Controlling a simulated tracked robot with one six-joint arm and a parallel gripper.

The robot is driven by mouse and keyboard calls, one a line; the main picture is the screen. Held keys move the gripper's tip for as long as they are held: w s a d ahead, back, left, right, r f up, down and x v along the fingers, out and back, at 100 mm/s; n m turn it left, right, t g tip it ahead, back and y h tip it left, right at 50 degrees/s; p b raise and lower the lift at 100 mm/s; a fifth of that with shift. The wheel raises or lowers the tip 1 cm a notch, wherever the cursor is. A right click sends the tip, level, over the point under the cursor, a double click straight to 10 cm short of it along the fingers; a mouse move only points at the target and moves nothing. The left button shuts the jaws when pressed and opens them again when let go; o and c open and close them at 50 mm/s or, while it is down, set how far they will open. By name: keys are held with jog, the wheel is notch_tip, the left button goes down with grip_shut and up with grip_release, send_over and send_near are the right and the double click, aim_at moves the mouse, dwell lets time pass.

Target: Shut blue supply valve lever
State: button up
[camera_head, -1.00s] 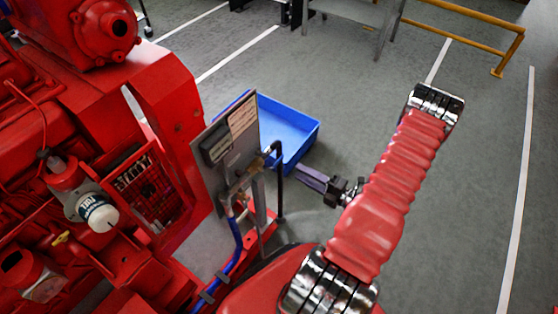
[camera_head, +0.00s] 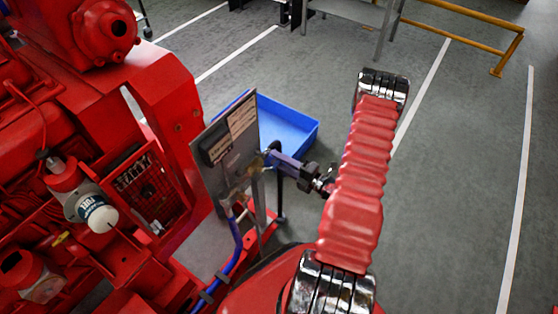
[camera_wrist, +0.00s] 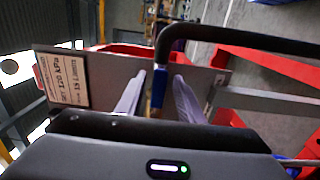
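The blue supply valve lever (camera_wrist: 158,88) shows in the wrist view as a narrow blue strip, upright in the picture, between my two fingers. My gripper (camera_wrist: 157,92) is open, with one grey finger on each side of the lever. The lever looks closer to the right finger; I cannot tell whether they touch. In the head view my gripper (camera_head: 270,156) reaches left to the valve at the edge of the grey panel (camera_head: 212,178), and its fingers hide the lever there.
A black bent pipe (camera_wrist: 240,42) arches close above and right of my fingers. A label plate (camera_wrist: 62,78) is on the panel. A blue bin (camera_head: 295,128) stands on the floor behind. The red engine (camera_head: 150,90) fills the left; the floor at right is clear.

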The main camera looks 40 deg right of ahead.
jog(key=shift+w, duration=0.1)
jog(key=shift+c, duration=0.3)
grip_shut()
dwell(0.4)
